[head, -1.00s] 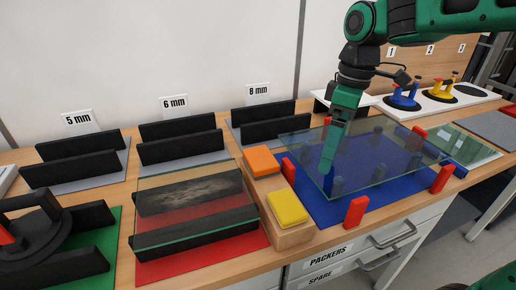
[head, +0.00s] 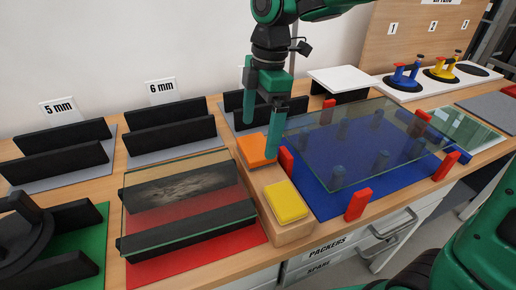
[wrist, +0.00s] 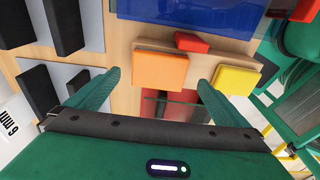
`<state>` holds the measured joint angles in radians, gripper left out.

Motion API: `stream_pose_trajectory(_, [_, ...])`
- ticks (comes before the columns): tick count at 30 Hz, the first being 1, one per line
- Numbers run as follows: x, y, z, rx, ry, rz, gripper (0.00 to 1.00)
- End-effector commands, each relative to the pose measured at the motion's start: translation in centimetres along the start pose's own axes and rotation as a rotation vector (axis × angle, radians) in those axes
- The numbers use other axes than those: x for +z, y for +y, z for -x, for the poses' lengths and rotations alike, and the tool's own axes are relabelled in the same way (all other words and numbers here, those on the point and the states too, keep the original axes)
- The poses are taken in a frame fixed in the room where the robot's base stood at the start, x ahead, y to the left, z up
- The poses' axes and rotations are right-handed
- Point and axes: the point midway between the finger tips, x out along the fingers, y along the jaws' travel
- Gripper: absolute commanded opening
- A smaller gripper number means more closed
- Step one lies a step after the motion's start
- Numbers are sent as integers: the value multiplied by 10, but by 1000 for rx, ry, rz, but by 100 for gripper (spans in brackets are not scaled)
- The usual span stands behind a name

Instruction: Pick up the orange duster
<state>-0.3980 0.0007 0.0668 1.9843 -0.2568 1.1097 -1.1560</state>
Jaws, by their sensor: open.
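The orange duster (head: 257,149) is a flat block on the far end of a wooden holder (head: 292,232). It also shows in the wrist view (wrist: 160,70), just beyond and between my fingers. My gripper (head: 262,135) is open and empty. In the head view its green fingers hang over the duster, one behind it and one at its right. I cannot tell whether they touch it. A yellow duster (head: 286,202) sits on the near end of the same holder and shows in the wrist view (wrist: 236,79) at right.
A glass sheet (head: 365,140) on supports above a blue mat (head: 310,190) lies right of the holder, with red blocks (head: 357,204) at its edges. Left stands another glass pane (head: 185,205) on black rests over a red mat. Black racks (head: 170,132) stand behind.

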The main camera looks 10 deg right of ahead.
Motion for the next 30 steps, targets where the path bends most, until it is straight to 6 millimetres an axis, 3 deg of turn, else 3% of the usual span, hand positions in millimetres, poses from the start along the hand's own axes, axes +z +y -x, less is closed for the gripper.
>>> stream_pose_trajectory(9, [0, 4, -40, -2, -1, 0, 100])
stream_pose_trajectory(17, [1, 4, -43, 1, 0, 0, 100])
stream_pose_trajectory(18, [1, 4, -43, 0, 0, 0, 98])
stream_pose_trajectory(24, [1, 4, -43, 0, 0, 0, 54])
stream_pose_trajectory(30, [1, 4, -43, 0, 0, 0, 51])
